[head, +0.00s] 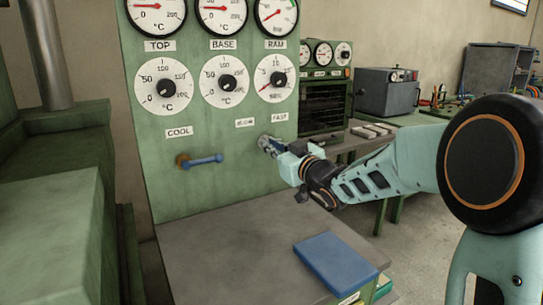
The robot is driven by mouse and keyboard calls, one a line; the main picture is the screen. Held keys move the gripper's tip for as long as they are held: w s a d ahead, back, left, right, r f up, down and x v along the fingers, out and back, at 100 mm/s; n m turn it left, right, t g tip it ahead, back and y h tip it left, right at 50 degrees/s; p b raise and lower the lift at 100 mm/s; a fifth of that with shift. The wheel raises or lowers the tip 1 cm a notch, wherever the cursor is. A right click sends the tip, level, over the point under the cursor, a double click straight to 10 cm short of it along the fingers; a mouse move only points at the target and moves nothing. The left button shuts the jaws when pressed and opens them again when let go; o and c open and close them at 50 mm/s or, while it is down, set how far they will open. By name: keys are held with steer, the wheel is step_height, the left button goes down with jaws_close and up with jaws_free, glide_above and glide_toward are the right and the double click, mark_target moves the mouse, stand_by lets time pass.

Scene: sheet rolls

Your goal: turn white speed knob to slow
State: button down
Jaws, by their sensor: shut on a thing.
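The green panel (220,165) has a SLOW label (245,123) and a FAST label (280,117) low on its right side. My gripper (268,145) reaches in from the right to the panel just below and between these two labels. It is shut on the white speed knob there. The knob is almost wholly hidden by the fingers, so its pointing direction cannot be told.
A blue-handled lever (203,160) under the COOL label (179,132) sticks out left of my gripper. White dials and gauges sit above. A blue book (336,264) lies on the grey bench (225,255) below; the bench's left part is clear.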

steer(key=n+b, duration=0.4)
steer(key=n, duration=0.1)
steer(key=shift+a+f+n, duration=0.1)
steer(key=shift+f+n, duration=0.05)
steer(key=shift+n, duration=0.15)
stand_by(0.4)
steer(key=c, duration=2)
jaws_free()
steer(key=shift+c, duration=0.2)
steer(key=v, duration=1.2)
